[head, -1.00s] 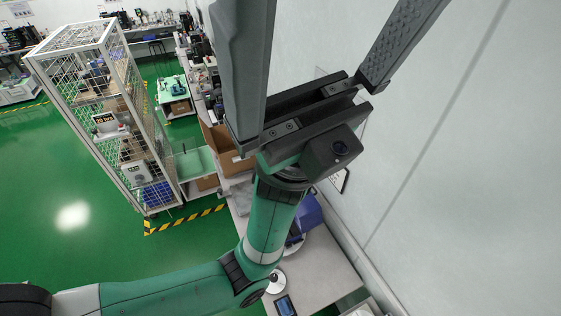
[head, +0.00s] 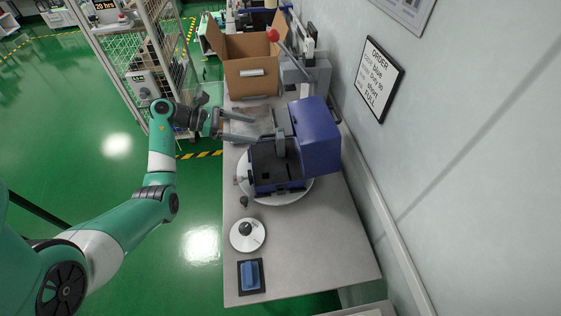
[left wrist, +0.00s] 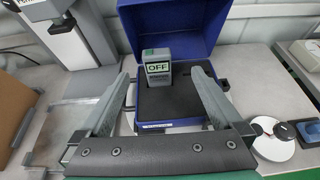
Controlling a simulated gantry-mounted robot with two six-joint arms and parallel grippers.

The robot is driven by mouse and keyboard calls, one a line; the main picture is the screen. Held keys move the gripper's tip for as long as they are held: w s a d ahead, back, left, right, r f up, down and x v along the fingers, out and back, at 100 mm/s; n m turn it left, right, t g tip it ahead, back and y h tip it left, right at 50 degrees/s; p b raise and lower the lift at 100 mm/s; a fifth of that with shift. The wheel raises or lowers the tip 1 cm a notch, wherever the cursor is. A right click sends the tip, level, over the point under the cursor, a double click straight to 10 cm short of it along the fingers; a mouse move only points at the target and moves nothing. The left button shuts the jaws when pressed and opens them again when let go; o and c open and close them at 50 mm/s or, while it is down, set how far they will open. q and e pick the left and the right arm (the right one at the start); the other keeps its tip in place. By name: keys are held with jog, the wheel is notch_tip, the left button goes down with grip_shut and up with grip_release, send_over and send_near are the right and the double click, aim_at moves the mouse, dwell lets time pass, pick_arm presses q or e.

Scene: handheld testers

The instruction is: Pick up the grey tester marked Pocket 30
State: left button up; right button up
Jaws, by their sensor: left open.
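A grey tester (left wrist: 157,68) with a small screen reading OFF stands upright in the dark insert of an open blue case (left wrist: 170,122). The tester (head: 281,145) and the case (head: 318,150) also show in the head view. I cannot read a Pocket 30 mark on it. My left gripper (head: 253,130) is open and empty, left of the case in the head view. In the left wrist view its fingers (left wrist: 162,75) point toward the case, with the tester appearing between them, apart from both. My right gripper is not in view.
The case sits on a round white plate (head: 300,194) on the grey bench (head: 325,245). A white dial (head: 247,235) and a blue block on a dark pad (head: 251,276) lie nearer. An open cardboard box (head: 250,75) and a grey lever device (head: 305,75) stand behind.

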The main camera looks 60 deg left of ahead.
aim_at(280, 136)
pick_arm(q)
jog(key=b+x, duration=0.1)
jog(key=x, duration=0.4)
jog(key=shift+w+a+f+b, duration=0.1)
jog(key=shift+w+f+b, duration=0.2)
jog(key=shift+w+b, duration=0.05)
jog(key=shift+w, duration=0.4)
jog(key=b+x, duration=0.1)
jog(key=x, duration=0.1)
jog(key=f+b+x, duration=0.1)
jog(key=x, duration=0.2)
jog(key=shift+s+b, duration=0.2)
jog(key=shift+b, duration=0.2)
jog(key=shift+w+r, duration=0.1)
jog(key=shift+w, duration=0.05)
jog(key=shift+a, duration=0.1)
jog(key=shift+c, duration=0.4)
jog(key=c, duration=1.4)
